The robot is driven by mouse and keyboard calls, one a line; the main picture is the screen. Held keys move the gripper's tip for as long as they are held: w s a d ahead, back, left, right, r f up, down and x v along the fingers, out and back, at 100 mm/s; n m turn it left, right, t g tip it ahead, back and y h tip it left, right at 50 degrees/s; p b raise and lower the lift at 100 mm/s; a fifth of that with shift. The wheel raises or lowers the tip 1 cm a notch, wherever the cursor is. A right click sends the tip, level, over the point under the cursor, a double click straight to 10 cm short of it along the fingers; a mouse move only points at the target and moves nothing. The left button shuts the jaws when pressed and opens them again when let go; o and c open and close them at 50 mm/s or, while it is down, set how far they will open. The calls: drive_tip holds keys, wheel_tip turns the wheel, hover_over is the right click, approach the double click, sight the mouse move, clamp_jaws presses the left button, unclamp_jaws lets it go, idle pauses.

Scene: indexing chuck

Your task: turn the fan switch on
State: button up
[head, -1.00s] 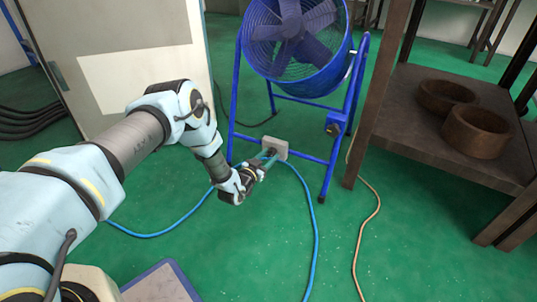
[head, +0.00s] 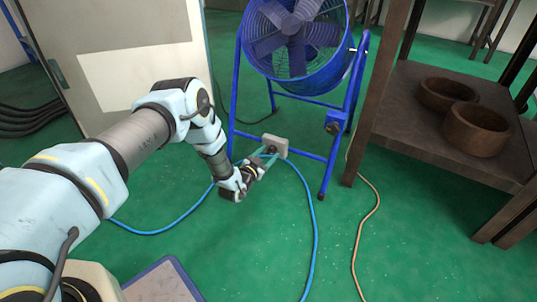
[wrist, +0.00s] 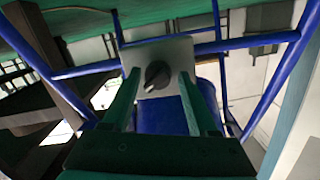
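The blue drum fan (head: 293,38) stands on a blue tube frame. A pale switch box (head: 275,144) sits on the frame's lower bar. In the wrist view its plate (wrist: 178,53) carries a dark round knob (wrist: 157,74), with a small light mark at its lower left. My gripper (head: 268,157) is in front of the box. In the wrist view my gripper (wrist: 160,82) is open, with one green finger to each side of the knob and gaps between. Whether the fingertips touch the plate, I cannot tell.
A brown shelf (head: 400,95) with two wooden bowls (head: 476,130) stands at right. A pale cabinet (head: 130,60) is at left. A blue cable (head: 314,230) and an orange cable (head: 366,225) lie on the green floor.

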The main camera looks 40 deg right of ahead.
drive_tip(key=shift+o, duration=0.8)
drive_tip(key=p+v, duration=0.4)
drive_tip(key=v, duration=0.6)
drive_tip(key=shift+s+a, duration=0.15)
drive_tip(key=shift+a, duration=0.2)
drive_tip(key=shift+r, duration=0.1)
